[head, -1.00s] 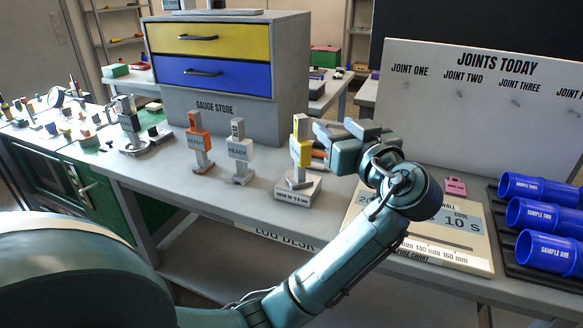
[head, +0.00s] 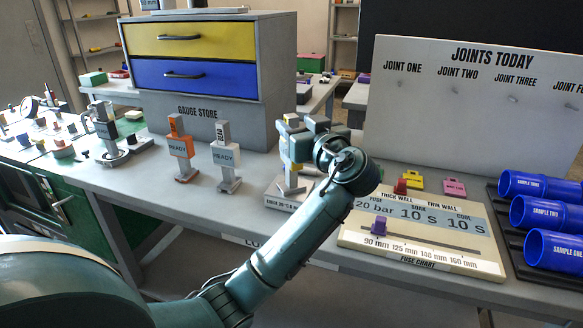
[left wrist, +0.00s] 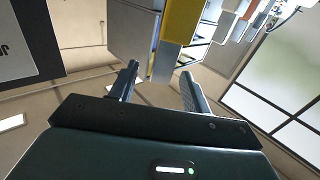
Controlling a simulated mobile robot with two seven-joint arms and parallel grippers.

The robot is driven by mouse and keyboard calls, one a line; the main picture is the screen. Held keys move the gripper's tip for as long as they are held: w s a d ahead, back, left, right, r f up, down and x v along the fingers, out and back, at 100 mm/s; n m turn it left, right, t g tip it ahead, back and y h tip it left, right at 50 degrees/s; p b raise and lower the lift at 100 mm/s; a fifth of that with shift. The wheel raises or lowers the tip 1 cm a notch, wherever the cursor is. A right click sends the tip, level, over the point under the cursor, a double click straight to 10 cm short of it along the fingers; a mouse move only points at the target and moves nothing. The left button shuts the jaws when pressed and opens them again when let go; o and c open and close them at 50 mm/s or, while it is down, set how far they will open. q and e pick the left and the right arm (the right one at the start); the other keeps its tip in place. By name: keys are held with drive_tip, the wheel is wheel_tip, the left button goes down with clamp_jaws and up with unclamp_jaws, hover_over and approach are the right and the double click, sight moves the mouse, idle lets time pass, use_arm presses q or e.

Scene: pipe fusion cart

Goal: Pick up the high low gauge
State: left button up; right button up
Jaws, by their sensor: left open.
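A yellow gauge (head: 291,121) stands upright on a grey block base (head: 288,193) on the log desk. Its name cannot be read, so I cannot confirm that it is the high low gauge. My left gripper (head: 300,141) is open at its upper part and hides much of it. In the left wrist view the yellow gauge (left wrist: 181,22) shows beyond the open left fingertips (left wrist: 159,72). I cannot tell whether they touch it. An orange gauge (head: 179,146) and a grey-white gauge marked BEAD (head: 226,155) stand upright to its left. My right gripper is not in view.
The gauge store (head: 205,119), with yellow and blue drawers, stands behind the gauges. A fuse chart board (head: 420,238) lies to the right. Blue sample pipes (head: 545,215) lie on a dark rack at far right. A joints board (head: 470,120) stands behind.

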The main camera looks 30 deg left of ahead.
sight(288, 117)
use_arm(q)
drive_tip(key=p+x, duration=0.1)
drive_tip(key=x, duration=0.3)
drive_tip(key=shift+w+a, duration=0.1)
drive_tip(key=shift+a, duration=0.3)
clamp_jaws()
drive_tip(key=shift+r, duration=0.1)
